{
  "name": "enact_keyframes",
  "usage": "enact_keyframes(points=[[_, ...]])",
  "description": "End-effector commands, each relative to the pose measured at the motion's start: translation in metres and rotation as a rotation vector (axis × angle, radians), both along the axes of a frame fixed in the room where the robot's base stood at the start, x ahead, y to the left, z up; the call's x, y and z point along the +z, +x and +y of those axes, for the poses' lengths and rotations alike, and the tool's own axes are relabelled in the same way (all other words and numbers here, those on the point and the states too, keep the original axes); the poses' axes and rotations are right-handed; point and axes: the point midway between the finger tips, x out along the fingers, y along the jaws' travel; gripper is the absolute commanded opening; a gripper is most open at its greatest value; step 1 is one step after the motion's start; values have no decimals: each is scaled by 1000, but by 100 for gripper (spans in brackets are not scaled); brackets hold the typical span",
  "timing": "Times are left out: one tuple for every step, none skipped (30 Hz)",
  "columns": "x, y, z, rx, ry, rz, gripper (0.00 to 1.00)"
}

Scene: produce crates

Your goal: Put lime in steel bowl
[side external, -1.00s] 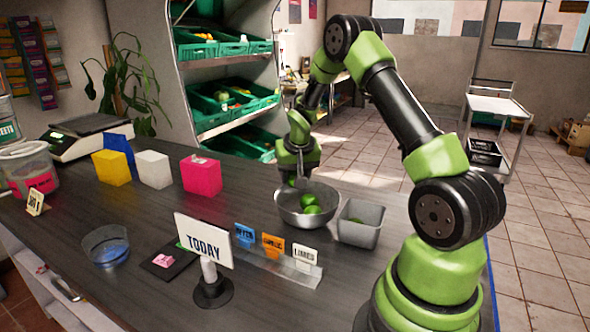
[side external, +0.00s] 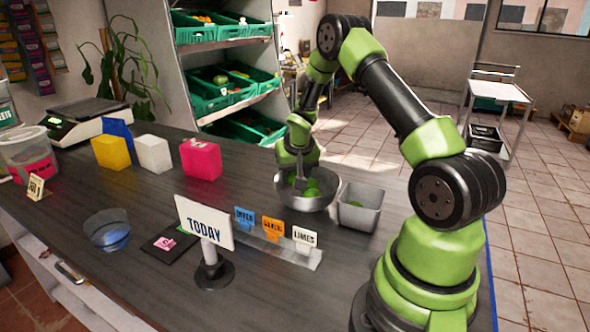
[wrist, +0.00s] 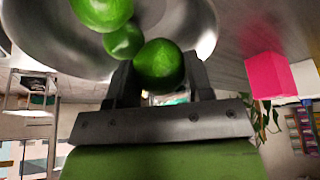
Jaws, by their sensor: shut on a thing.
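The steel bowl (side external: 308,205) stands on the dark counter with limes (side external: 312,188) inside. In the wrist view, the bowl (wrist: 205,28) fills the top, and two limes (wrist: 101,12) (wrist: 123,41) show in it. My gripper (side external: 298,178) is down at the bowl's opening, pointing downward. In the wrist view, my gripper (wrist: 160,78) is shut on a green lime (wrist: 159,66), held between its two fingers. The held lime appears close to one loose lime; I cannot tell whether it touches the bowl floor.
A grey metal bin (side external: 361,218) stands close to the bowl's right. A label rail (side external: 290,255) and TODAY sign (side external: 205,222) are in front. Yellow (side external: 110,152), white (side external: 153,154) and pink (side external: 201,160) blocks stand left, with clear counter between them and the bowl.

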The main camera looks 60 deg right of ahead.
Motion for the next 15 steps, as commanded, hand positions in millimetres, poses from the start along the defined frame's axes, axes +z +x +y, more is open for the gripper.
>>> enact_keyframes(points=[[0,0,0,0,0,0,23],[0,0,0,0,0,0,23],[0,0,0,0,0,0,23],[0,0,0,0,0,0,23],[0,0,0,0,0,0,23],[0,0,0,0,0,0,23],[0,0,0,0,0,0,23],[0,0,0,0,0,0,23],[0,0,0,0,0,0,23],[0,0,0,0,0,0,23],[0,0,0,0,0,0,23],[0,0,0,0,0,0,23],[0,0,0,0,0,0,23],[0,0,0,0,0,0,54],[0,0,0,1,0,0,63]])
